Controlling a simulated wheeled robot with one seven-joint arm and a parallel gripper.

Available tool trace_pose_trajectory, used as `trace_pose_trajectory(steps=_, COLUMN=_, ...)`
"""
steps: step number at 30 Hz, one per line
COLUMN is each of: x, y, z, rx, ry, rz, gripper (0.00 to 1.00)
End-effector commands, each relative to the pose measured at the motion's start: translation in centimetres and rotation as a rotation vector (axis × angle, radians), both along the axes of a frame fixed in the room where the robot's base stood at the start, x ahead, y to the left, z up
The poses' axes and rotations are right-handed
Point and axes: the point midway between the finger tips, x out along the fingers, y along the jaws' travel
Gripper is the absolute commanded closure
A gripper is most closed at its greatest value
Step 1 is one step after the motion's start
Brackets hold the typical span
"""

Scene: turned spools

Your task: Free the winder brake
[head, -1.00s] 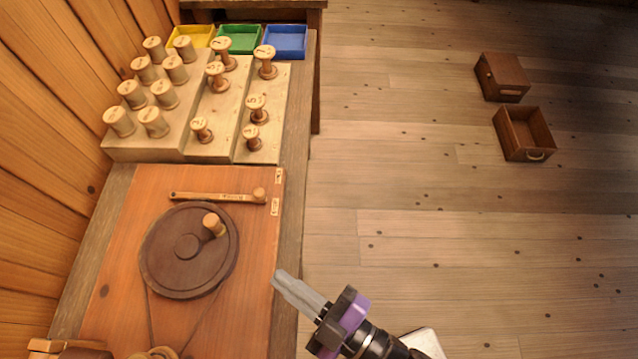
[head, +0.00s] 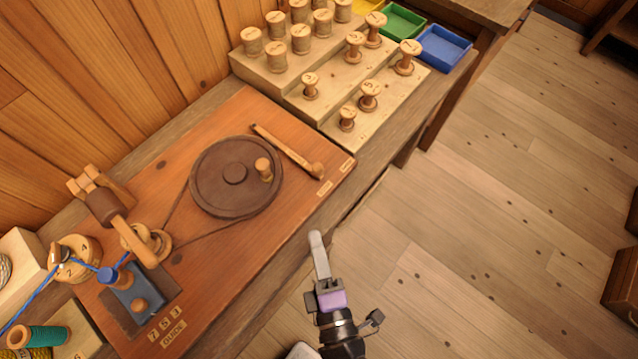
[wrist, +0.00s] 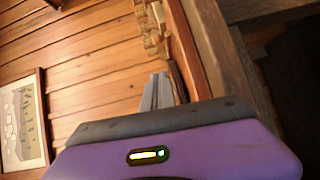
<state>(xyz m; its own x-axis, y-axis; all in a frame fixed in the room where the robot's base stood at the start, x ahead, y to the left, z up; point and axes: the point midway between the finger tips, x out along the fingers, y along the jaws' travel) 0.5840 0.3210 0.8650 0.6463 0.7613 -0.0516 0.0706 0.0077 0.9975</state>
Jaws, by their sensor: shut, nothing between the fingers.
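A winder stands on a reddish wooden board (head: 215,290) on the bench. It has a dark round wheel (head: 215,190) with an upright wooden crank knob (head: 263,168). A slim wooden lever (head: 285,148), apparently the brake, lies along the wheel's far right side; its knob end (head: 317,170) is by two small pale labels (head: 337,176), too small to read. I cannot tell whether the lever touches the wheel. My gripper (head: 315,238) is shut and empty, off the board's front right edge and apart from the lever. Its shut fingers also show in the wrist view (wrist: 157,92).
Stepped wooden blocks (head: 340,120) with several spools stand behind the board. Green (head: 400,22) and blue (head: 445,48) trays lie beyond. A small spool mechanism (head: 125,225) with blue thread is at the left. The floor (head: 470,240) at right is clear nearby.

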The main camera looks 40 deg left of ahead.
Motion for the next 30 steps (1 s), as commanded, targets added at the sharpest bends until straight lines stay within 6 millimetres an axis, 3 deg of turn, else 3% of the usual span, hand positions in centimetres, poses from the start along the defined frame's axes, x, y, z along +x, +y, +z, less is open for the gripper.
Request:
trace_pose_trajectory(steps=11, x=1.2, y=1.4, z=0.1, rx=0.003, ry=0.0, rz=0.0, gripper=1.0)
trace_pose_trajectory(steps=24, x=6.6, y=7.6, z=-0.5, rx=0.003, ry=0.0, rz=-0.001, gripper=1.0)
trace_pose_trajectory(steps=30, x=9.2, y=7.9, z=-0.5, rx=0.001, ry=0.002, rz=-0.001, gripper=1.0)
